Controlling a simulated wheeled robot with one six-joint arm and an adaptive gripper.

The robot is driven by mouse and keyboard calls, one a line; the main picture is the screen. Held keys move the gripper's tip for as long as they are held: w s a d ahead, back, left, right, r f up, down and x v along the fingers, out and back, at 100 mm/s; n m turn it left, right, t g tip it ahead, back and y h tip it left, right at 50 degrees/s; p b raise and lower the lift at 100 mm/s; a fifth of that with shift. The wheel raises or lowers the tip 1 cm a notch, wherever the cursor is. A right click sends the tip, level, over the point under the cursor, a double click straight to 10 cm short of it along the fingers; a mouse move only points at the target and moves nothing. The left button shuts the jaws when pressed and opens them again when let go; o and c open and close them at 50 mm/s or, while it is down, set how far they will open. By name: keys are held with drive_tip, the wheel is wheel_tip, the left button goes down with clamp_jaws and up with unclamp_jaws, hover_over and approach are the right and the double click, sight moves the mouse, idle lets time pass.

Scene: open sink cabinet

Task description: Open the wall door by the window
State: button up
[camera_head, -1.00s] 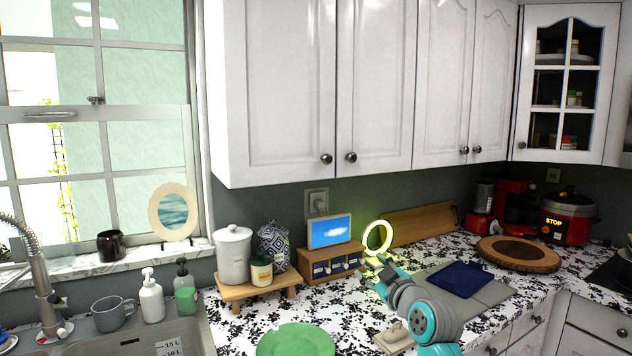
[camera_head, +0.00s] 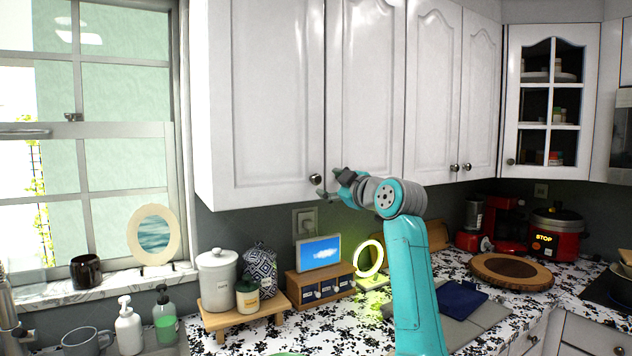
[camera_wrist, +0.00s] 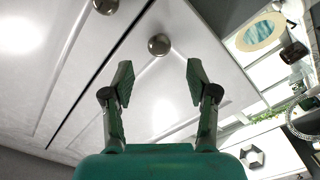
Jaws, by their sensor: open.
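The white wall door by the window (camera_head: 268,100) is shut, with a round metal knob (camera_head: 315,179) at its lower right corner. In the wrist view this door (camera_wrist: 190,85) fills the middle, and its knob (camera_wrist: 159,45) lies beyond the gap between my fingertips. My gripper (camera_head: 330,183) is open and empty, just right of the knob in the head view. In the wrist view my gripper (camera_wrist: 160,75) shows both fingers spread, with the knob not between them. The adjoining door (camera_head: 370,85) is also shut; its knob shows in the wrist view (camera_wrist: 106,6).
Below is a crowded counter with a white canister (camera_head: 217,280), a small screen (camera_head: 319,252), a glowing ring (camera_head: 369,258) and a red cooker (camera_head: 556,232). The window (camera_head: 90,130) is at left. The space before the doors is clear.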

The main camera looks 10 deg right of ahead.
sight(318, 180)
drive_tip(key=x, duration=0.7)
drive_tip(key=shift+w, duration=0.3)
clamp_jaws()
